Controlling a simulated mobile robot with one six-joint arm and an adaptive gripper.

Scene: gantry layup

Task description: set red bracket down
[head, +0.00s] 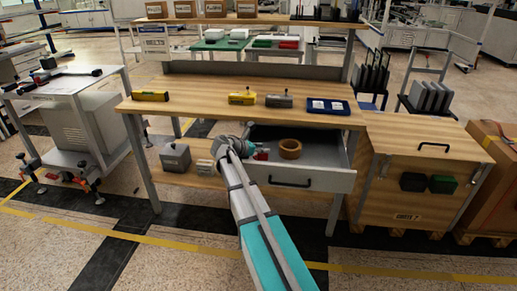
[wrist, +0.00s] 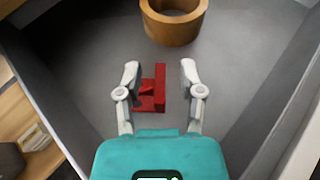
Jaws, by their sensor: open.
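The red bracket (wrist: 151,90) lies on the grey floor of the open drawer (wrist: 85,70). In the wrist view it is between the two fingers of my gripper (wrist: 159,80), nearer the left finger, with a clear gap to the right finger. My gripper is open; whether the left finger touches the bracket I cannot tell. In the head view a small part of the red bracket (head: 262,155) shows beside my gripper (head: 254,152), inside the drawer (head: 298,177). My arm hides part of the drawer's left side.
A brown tape roll (head: 290,149) lies in the drawer beyond the bracket, also in the wrist view (wrist: 174,25). The drawer walls stand close around my gripper. The bench top (head: 200,100) above holds a yellow tool (head: 242,97), a grey block (head: 279,101) and a blue tray (head: 345,107).

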